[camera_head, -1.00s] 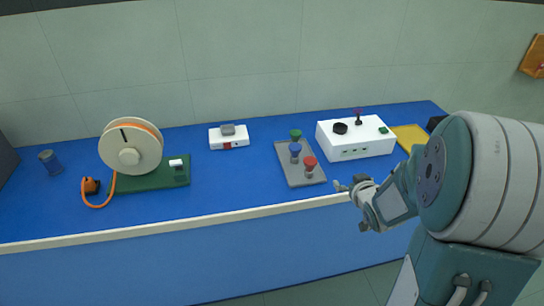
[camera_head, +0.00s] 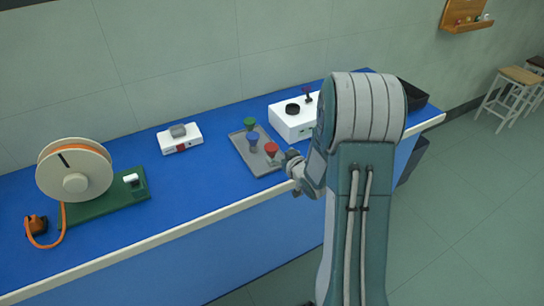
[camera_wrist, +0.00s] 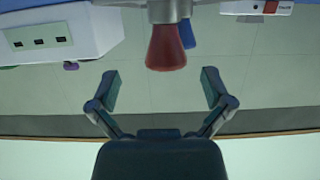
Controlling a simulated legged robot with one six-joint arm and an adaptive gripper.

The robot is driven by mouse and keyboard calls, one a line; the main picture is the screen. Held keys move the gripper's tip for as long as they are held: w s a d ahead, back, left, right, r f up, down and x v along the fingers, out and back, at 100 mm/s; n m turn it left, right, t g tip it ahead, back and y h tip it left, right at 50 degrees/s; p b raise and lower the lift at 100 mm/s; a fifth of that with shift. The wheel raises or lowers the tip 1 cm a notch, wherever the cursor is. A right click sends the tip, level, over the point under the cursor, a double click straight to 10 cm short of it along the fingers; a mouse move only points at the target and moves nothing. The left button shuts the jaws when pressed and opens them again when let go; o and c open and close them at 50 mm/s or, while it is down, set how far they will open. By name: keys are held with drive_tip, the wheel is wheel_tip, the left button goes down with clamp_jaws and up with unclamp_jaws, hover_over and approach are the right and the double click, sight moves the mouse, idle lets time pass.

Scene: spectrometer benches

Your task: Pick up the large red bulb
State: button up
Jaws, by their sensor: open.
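The red bulb (camera_head: 272,148) stands on the front part of a grey tray (camera_head: 262,165) on the blue bench, in the head view. In the wrist view, which looks upside down, the red bulb (camera_wrist: 166,48) hangs at top centre with its wide red end towards me. My gripper (camera_head: 288,157) is close beside the bulb on its right. Its two fingers (camera_wrist: 159,88) are spread and empty in the wrist view, with the bulb just beyond the gap between them. I see no contact.
A blue bulb (camera_head: 252,140) and a green bulb (camera_head: 249,123) stand behind the red one on the tray. A white instrument box (camera_head: 287,124) is close by at right. A small white device (camera_head: 180,139) and a reel (camera_head: 75,172) stand to the left, with bare bench between.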

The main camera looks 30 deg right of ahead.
sight(272, 147)
drive_tip(key=w, duration=0.2)
drive_tip(key=w+a, duration=0.1)
drive_tip(key=w, duration=0.1)
drive_tip(key=shift+a+r, duration=0.1)
drive_tip(key=shift+a, duration=0.05)
drive_tip(key=shift+w, duration=0.3)
drive_tip(key=shift+d, duration=0.45)
drive_tip(key=shift+c, duration=0.6)
drive_tip(key=c, duration=0.5)
drive_tip(key=shift+a, duration=0.1)
drive_tip(key=c, duration=0.6)
drive_tip(key=shift+a, duration=0.15)
